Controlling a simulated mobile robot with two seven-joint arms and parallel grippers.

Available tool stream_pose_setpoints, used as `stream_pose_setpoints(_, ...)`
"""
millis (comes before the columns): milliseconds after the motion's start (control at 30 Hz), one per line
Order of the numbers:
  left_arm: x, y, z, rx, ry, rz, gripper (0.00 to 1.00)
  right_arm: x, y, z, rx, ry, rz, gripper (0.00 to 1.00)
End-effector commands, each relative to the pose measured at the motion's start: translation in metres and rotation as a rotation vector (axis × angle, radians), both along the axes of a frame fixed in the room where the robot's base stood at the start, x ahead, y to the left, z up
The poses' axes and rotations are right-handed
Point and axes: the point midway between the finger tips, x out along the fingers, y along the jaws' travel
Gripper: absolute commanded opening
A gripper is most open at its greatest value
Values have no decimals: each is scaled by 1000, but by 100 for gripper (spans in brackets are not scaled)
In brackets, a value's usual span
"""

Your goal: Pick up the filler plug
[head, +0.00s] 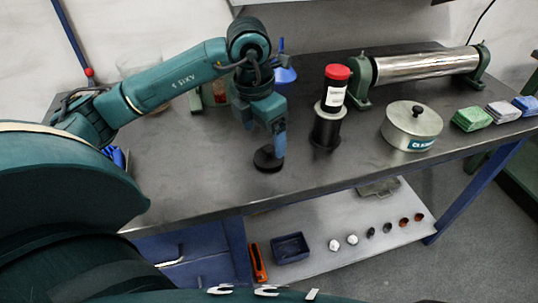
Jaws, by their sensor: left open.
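A flat black round piece (266,162), which looks like the filler plug, lies on the dark metal bench (215,180) near its front edge. One finger reaches down at the right side of the black piece. I cannot tell whether they touch. The other finger and part of the black piece are hard to make out. My right gripper is not in view.
A red-capped bottle on a black holder (327,130) stands just right of my gripper. A lidded metal pot (411,126), a metal roller (425,65) and folded cloths (472,118) are farther right. A blue funnel (284,74) stands behind. Bench left of the gripper is clear.

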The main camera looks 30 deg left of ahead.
Motion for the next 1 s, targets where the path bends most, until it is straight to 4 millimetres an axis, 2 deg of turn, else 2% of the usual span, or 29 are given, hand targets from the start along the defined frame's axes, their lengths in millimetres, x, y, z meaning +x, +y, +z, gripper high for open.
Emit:
stream_pose_setpoints(167, 4, -10, -25, -2, 6, -2, 86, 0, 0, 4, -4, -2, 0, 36)
stream_pose_setpoints(300, 7, -10, -43, -2, 4, 0, 86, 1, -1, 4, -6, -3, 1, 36)
stream_pose_setpoints(600, 8, -10, -47, -1, 0, -1, 86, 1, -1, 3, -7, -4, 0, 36)
stream_pose_setpoints(1000, 8, -10, -47, -1, 0, -1, 53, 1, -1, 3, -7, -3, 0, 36)
